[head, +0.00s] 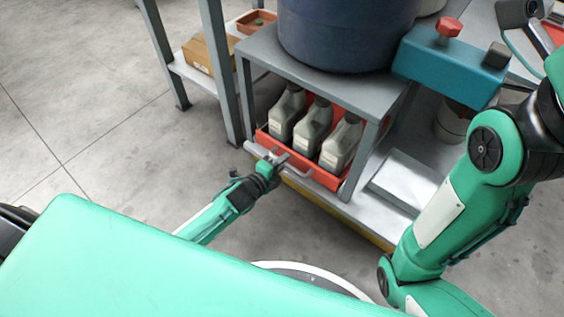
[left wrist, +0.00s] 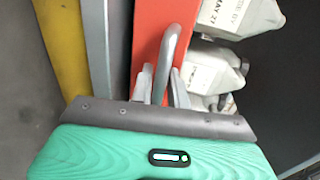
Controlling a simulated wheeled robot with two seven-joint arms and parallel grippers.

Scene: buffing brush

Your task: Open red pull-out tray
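The red pull-out tray (head: 325,178) sits on the lower level of the grey cart, under its top, with several grey bottles (head: 312,128) standing in it. A grey bar handle (head: 294,173) is on its front. My left gripper (head: 274,158) is at the left part of this handle. In the left wrist view the red tray front (left wrist: 150,35) stands upright in the picture, and the handle (left wrist: 172,50) passes between the two close-set fingers of my left gripper (left wrist: 161,88), which look shut on it. My right arm shows at the right, but its gripper is out of view.
A large dark blue drum (head: 345,35) stands on the cart top (head: 262,48). A teal box with a red knob (head: 448,27) is at its right. A shelf with a cardboard box (head: 205,52) stands at the left back. The floor (head: 90,120) at left is clear.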

